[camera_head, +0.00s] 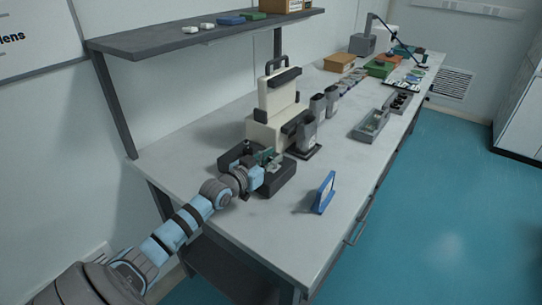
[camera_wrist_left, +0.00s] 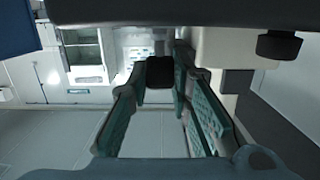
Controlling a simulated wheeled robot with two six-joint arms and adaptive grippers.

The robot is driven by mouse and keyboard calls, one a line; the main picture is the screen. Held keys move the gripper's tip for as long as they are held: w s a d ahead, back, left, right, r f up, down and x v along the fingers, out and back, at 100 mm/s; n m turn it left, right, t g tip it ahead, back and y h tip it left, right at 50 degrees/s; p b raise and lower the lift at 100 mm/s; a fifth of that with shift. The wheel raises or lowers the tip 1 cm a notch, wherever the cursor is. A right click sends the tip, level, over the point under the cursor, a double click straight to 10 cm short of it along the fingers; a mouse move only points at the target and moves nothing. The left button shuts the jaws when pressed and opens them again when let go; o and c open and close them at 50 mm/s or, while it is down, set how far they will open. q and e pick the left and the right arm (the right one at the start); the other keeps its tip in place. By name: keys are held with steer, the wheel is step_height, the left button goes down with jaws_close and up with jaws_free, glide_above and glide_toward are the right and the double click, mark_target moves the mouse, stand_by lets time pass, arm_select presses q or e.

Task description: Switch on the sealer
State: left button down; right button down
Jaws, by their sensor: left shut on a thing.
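The sealer looks to be the cream machine (camera_head: 265,132) with black handles, standing on the table against the wall side. A low dark grey block (camera_head: 278,182) lies at its near side. My left gripper (camera_head: 265,156) is at this block, close to the front of the machine. In the left wrist view, my left gripper (camera_wrist_left: 160,75) has its teal fingers around a small black part (camera_wrist_left: 160,70) and is shut on it. A cream body (camera_wrist_left: 212,48) with a black knob (camera_wrist_left: 278,45) shows beside it. The switch cannot be made out clearly. My right gripper is not in view.
A blue framed stand (camera_head: 324,193) stands on the table (camera_head: 262,222) to the right of my left gripper. Grey canisters (camera_head: 317,108) stand beside the machine. A grey tray (camera_head: 370,125) lies farther back. A shelf (camera_head: 190,38) overhangs the table's wall side. The near table corner is clear.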

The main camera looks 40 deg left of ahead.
arm_select(q)
steer(key=g+p, duration=0.2)
steer(key=p, duration=0.1)
steer(key=w+g+p, duration=0.1)
steer(key=g+p, duration=0.1)
steer(key=w+r+g+p, duration=0.1)
steer(key=g+p, duration=0.1)
steer(key=p, duration=0.1)
steer(key=shift+p, duration=0.35)
steer(key=shift+w+f+g+p, duration=0.25)
steer(key=shift+g+p, duration=0.2)
steer(key=shift+g, duration=0.45)
steer(key=shift+w+f+g, duration=0.15)
steer(key=shift+w+g, duration=0.1)
steer(key=shift+g, duration=0.35)
steer(key=shift+w+f+g+b, duration=0.15)
steer(key=shift+g+b, duration=0.15)
steer(key=shift+g, duration=0.4)
steer(key=c, duration=1.4)
jaws_free()
steer(key=shift+c, duration=0.2)
